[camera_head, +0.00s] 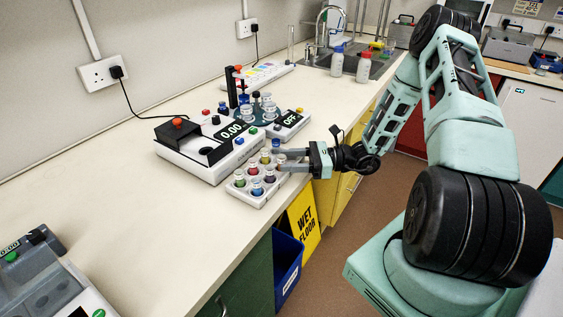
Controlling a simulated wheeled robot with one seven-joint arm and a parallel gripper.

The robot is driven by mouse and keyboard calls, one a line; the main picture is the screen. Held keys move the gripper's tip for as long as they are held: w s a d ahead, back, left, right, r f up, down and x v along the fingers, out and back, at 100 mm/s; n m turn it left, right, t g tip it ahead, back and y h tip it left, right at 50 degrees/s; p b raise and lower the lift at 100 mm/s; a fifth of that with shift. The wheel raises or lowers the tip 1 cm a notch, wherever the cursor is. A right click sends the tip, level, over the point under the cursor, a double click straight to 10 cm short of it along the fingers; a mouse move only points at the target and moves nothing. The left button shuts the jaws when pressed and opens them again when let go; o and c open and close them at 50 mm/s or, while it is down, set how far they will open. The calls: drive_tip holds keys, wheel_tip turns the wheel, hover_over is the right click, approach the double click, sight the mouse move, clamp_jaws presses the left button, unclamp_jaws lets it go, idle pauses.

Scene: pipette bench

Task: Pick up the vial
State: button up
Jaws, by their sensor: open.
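Several small capped vials with coloured contents stand upright in a white rack (262,200) near the front edge of the bench. A blue vial (257,188) is at the front of the rack, and a green one (239,179) is at its left. Which one is the task's vial cannot be told. My gripper (276,160) is open, its two fingers reaching left over the back right part of the rack. The fingers partly hide the vials there. I cannot tell whether a vial is between the fingertips.
A white balance (205,155) reading 0.00 stands just behind the rack. A device reading OFF (291,122) is behind the gripper. Bottles (337,63) stand by the sink. The bench to the left of the rack is clear. A wet floor sign (304,219) stands below the edge.

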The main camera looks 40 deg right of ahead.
clamp_jaws()
drive_tip(key=shift+r, duration=0.1)
